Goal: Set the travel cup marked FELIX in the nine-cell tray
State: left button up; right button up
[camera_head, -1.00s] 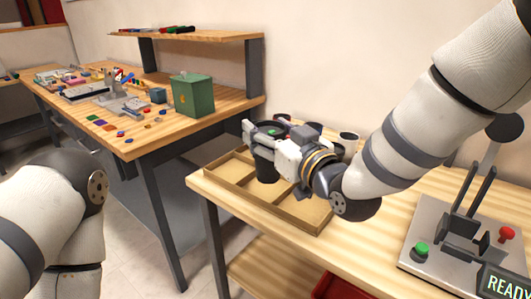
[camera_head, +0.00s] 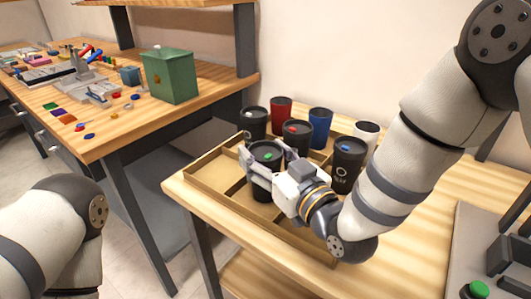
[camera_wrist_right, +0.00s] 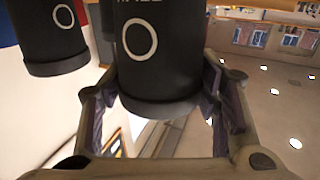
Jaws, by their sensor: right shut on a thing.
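My right gripper (camera_head: 265,168) is shut on a dark travel cup (camera_head: 263,191) with a green mark on its lid. The cup is upright over the cells of the wooden tray (camera_head: 207,188); I cannot tell whether its base touches the tray floor. In the right wrist view the held cup (camera_wrist_right: 160,65) fills the space between the fingers. It shows a white ring, with lettering cut off at the top edge, so the name is unreadable. My left gripper is out of view.
Several other cups stand behind the tray: a red one (camera_head: 281,108), a blue one (camera_head: 320,127), and a black one with a blue lid mark (camera_head: 346,166) close to my right gripper. A green box (camera_head: 170,75) stands on the other bench. A green button (camera_head: 478,289) is at lower right.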

jog(key=shift+w+f, duration=0.2)
jog(key=shift+f, duration=0.15)
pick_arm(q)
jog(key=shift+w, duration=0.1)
pick_arm(e)
jog(key=o, duration=0.7)
jog(key=shift+r, duration=0.1)
jog(key=shift+o, duration=0.2)
jog(key=shift+r, duration=0.1)
jog(key=shift+s+r, duration=0.1)
jog(key=shift+r, duration=0.2)
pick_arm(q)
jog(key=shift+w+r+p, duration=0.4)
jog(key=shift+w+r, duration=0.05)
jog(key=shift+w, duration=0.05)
pick_arm(e)
jog(key=v, duration=1.2)
jog(key=shift+f, duration=0.2)
